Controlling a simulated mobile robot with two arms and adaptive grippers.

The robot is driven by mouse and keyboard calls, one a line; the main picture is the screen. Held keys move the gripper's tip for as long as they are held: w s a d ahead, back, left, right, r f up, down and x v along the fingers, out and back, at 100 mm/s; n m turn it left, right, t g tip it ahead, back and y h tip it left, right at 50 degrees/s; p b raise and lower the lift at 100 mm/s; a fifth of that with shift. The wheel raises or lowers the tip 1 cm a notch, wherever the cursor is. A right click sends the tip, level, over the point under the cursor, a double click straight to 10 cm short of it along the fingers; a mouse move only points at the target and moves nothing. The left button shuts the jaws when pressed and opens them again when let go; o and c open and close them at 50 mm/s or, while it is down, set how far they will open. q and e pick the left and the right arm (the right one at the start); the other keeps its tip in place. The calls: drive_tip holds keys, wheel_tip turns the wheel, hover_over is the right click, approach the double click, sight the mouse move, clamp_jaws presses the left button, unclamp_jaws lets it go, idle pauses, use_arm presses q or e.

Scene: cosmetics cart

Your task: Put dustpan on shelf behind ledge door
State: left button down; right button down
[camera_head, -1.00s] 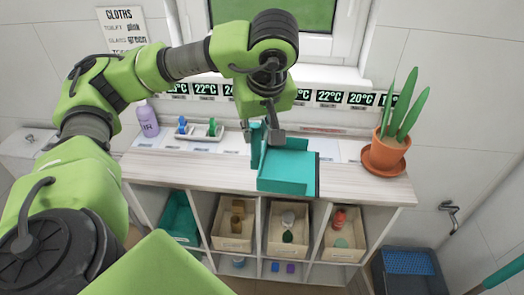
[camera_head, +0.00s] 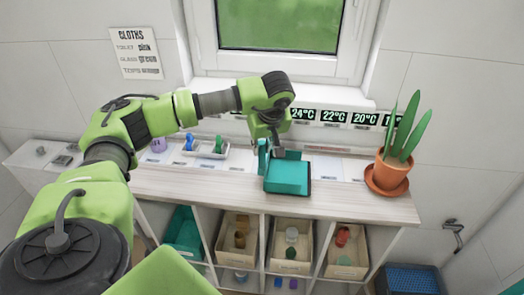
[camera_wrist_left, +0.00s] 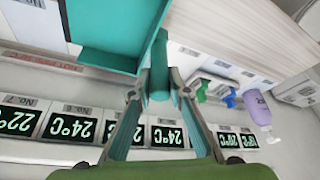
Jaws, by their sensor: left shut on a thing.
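The teal dustpan (camera_head: 287,180) is in my left gripper (camera_head: 271,150), over the middle of the wooden counter (camera_head: 225,184). Its tray faces up towards the head view. In the left wrist view the dustpan (camera_wrist_left: 108,32) fills the upper left, and the left gripper (camera_wrist_left: 160,88) is shut on its handle (camera_wrist_left: 160,65). I cannot tell whether the dustpan touches the counter. Behind it runs a ledge with temperature displays (camera_head: 334,119), also in the wrist view (camera_wrist_left: 78,127). The arm and gripper hide part of the ledge. No open ledge door shows. My right gripper is not in view.
A potted plant (camera_head: 390,172) stands at the counter's right end. A small tray (camera_head: 206,149) with coloured items and a purple bottle (camera_head: 158,145) are at the left. Cubbies with bins (camera_head: 292,245) lie below. A blue crate (camera_head: 413,280) is on the floor, lower right.

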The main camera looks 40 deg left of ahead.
use_arm(q)
drive_tip(key=shift+s+f+p, duration=0.1)
drive_tip(key=shift+f+p, duration=0.2)
drive_tip(key=shift+f, duration=0.85)
drive_tip(key=shift+f, duration=0.1)
drive_tip(key=c, duration=1.9)
unclamp_jaws()
